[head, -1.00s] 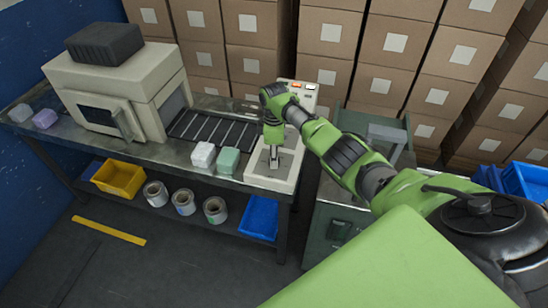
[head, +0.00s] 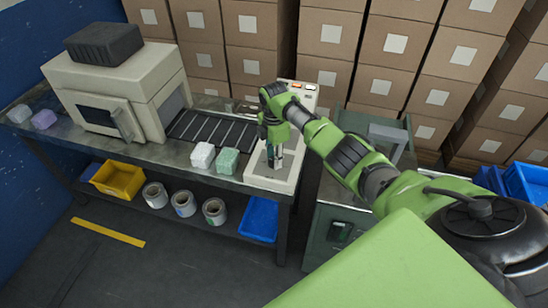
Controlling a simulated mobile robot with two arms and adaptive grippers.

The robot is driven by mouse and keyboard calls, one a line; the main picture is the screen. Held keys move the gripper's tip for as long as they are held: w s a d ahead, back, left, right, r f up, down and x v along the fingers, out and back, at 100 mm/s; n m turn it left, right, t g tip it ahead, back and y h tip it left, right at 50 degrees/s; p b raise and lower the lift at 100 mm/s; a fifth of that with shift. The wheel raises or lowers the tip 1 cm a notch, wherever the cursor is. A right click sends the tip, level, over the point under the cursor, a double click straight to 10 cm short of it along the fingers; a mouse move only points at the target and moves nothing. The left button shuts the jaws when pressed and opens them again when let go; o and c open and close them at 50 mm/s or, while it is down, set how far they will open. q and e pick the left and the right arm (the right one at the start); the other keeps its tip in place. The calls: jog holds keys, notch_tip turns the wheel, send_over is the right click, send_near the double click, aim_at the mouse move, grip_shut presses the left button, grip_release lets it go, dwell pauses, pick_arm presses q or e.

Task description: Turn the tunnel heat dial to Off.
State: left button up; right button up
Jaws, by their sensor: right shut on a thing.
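A pale control box (head: 262,177) stands at the right end of the bench, with small red and orange buttons (head: 304,86) on the panel behind it. My right gripper (head: 274,163) points down onto the sloping top of this box. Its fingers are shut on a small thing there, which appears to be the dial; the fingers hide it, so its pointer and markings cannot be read. The beige tunnel machine (head: 125,90) stands at the left of the bench. My left gripper is not in view.
A roller conveyor (head: 207,128) runs from the tunnel to the box. A white pack (head: 202,156) and a green pack (head: 227,161) lie left of my gripper. Stacked cartons (head: 400,40) stand behind. The lower shelf holds a yellow bin (head: 118,180), rolls and a blue tray (head: 259,219).

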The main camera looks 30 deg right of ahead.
dwell(0.3)
jog(key=o, duration=1.1)
notch_tip(320, 180, up, 12)
jog(key=shift+r, duration=0.1)
